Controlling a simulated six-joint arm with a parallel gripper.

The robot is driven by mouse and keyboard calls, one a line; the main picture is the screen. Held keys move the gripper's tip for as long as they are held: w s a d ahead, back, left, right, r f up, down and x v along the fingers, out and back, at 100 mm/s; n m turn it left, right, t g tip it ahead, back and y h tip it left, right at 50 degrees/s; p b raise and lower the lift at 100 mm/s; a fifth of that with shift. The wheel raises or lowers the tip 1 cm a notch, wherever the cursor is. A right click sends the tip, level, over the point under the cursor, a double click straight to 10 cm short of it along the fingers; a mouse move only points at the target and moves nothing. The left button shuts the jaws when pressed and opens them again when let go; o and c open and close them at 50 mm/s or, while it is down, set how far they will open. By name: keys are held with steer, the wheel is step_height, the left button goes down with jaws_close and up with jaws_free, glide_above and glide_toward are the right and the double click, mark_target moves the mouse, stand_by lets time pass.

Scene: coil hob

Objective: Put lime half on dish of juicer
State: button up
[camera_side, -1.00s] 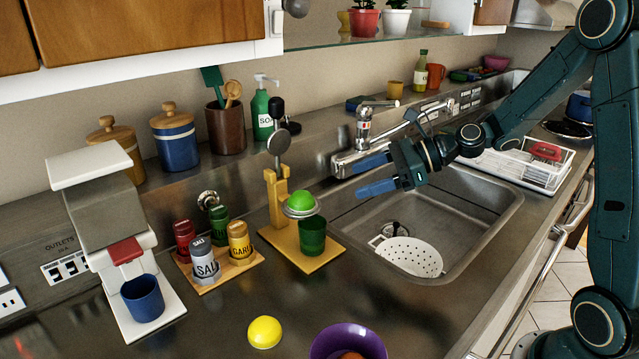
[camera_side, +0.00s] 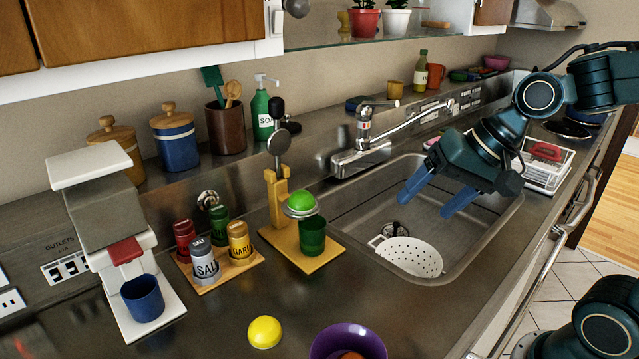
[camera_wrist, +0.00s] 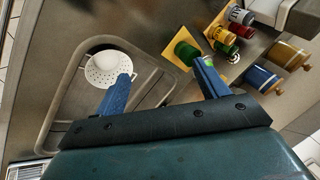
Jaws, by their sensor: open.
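The green lime half (camera_side: 301,201) sits dome up on the dish of the juicer (camera_side: 277,205), above a green cup (camera_side: 312,236) on the juicer's yellow base. My gripper (camera_side: 425,208) is open and empty above the sink, to the right of the juicer and apart from it. In the wrist view my blue fingers (camera_wrist: 162,72) are spread wide with nothing between them. The green cup (camera_wrist: 187,53) also shows there, and the right finger partly hides the juicer.
The sink (camera_side: 484,221) holds a white strainer (camera_side: 410,256), and a faucet (camera_side: 363,150) stands behind it. A spice rack (camera_side: 226,276) and a coffee machine (camera_side: 97,213) stand left. A yellow half (camera_side: 264,332) and a purple bowl (camera_side: 348,341) are in front.

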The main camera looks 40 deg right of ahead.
steer(key=s+d+r+n+h, duration=0.1)
steer(key=s+d+n+h, duration=0.1)
steer(key=s+n, duration=0.4)
steer(key=s+d, duration=0.1)
steer(key=s, duration=0.2)
steer(key=shift+s+r+n+h, duration=0.3)
steer(key=shift+s+n, duration=0.05)
steer(key=shift+n, duration=0.05)
